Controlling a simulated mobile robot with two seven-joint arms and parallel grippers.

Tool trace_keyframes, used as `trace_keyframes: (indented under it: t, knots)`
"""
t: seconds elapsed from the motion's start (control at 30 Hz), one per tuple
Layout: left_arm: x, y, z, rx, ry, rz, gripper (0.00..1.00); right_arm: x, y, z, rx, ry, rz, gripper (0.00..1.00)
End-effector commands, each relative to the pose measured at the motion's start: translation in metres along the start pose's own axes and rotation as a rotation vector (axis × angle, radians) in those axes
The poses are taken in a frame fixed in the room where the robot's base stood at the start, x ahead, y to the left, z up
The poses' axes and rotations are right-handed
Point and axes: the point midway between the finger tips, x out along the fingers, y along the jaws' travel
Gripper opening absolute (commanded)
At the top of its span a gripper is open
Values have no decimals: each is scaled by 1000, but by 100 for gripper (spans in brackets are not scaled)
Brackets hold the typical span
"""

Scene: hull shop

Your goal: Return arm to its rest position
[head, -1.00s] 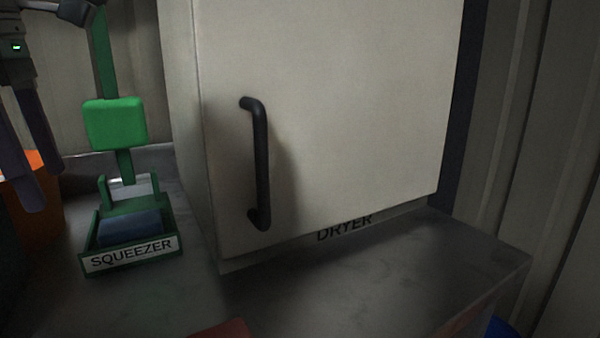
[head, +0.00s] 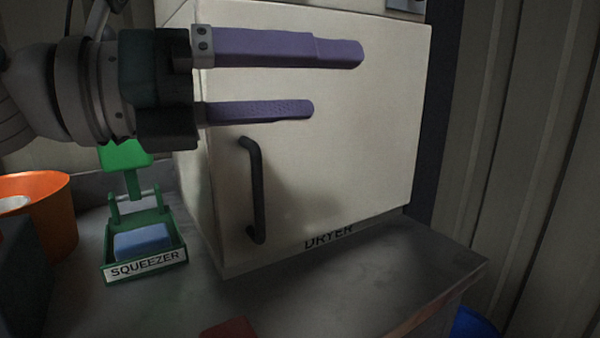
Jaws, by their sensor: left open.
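My left gripper (head: 336,82) comes in from the left, in front of the upper part of the white dryer (head: 345,150). Its two purple fingers point right and are spread apart with nothing between them. The dryer's door is shut, and its black handle (head: 257,195) stands just below the lower finger. I cannot tell whether the fingers touch the door. My right gripper is not in view.
A green squeezer (head: 172,240) with a blue block (head: 142,242) in its tray stands left of the dryer; my gripper hides its upper part. An orange bucket (head: 50,195) is at far left. A red object (head: 230,328) lies at the front edge. The grey counter (head: 400,262) before the dryer is clear.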

Motion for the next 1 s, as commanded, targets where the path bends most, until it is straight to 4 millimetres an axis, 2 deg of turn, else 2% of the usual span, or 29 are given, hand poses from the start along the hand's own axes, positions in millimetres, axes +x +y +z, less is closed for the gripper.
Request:
trace_keyframes:
  t: [0.03,0.1,0.17,0.2,0.27,0.37,0.4,0.47,0.5,0.57,0.6,0.67,0.73,0.77,0.83,0.87,0.9,1.0]
  knots:
    - [-1,-19,28,-152,-171,-29,100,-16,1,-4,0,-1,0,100]
    - [-15,-23,60,-383,-412,-38,100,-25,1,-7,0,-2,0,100]
    - [-36,-14,80,-594,-608,-22,100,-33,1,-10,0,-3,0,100]
    - [-54,-4,86,-740,-734,1,100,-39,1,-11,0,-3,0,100]
    - [-82,16,86,-965,-914,53,100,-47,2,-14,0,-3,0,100]
    - [-132,49,52,-1345,-1187,193,100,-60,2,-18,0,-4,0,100]
    - [-151,58,29,-1496,-1285,266,100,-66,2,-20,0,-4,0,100]
    - [-177,64,-12,-1713,-1418,395,100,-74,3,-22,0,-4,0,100]
    - [-191,62,-42,-1843,-1492,489,100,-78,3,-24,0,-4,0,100]
    - [-208,52,-83,-2013,-1580,629,100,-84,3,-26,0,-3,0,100]
    - [-218,41,-109,-2113,-1628,724,100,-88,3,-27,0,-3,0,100]
    - [-230,20,-143,-2243,-1682,870,100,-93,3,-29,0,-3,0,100]
    - [-241,-9,-178,-2373,-1725,1046,100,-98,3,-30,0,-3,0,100]
    - [-245,-23,-191,2355,1689,-1091,100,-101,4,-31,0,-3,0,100]
    - [-254,-59,-216,2222,1546,-1152,100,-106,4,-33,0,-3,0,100]
    - [-253,-67,-190,2241,1564,-1143,100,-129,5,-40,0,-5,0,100]
    - [-253,-74,-174,2248,1572,-1142,100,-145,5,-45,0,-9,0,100]
    - [-254,-93,-142,2249,1573,-1144,100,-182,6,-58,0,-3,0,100]
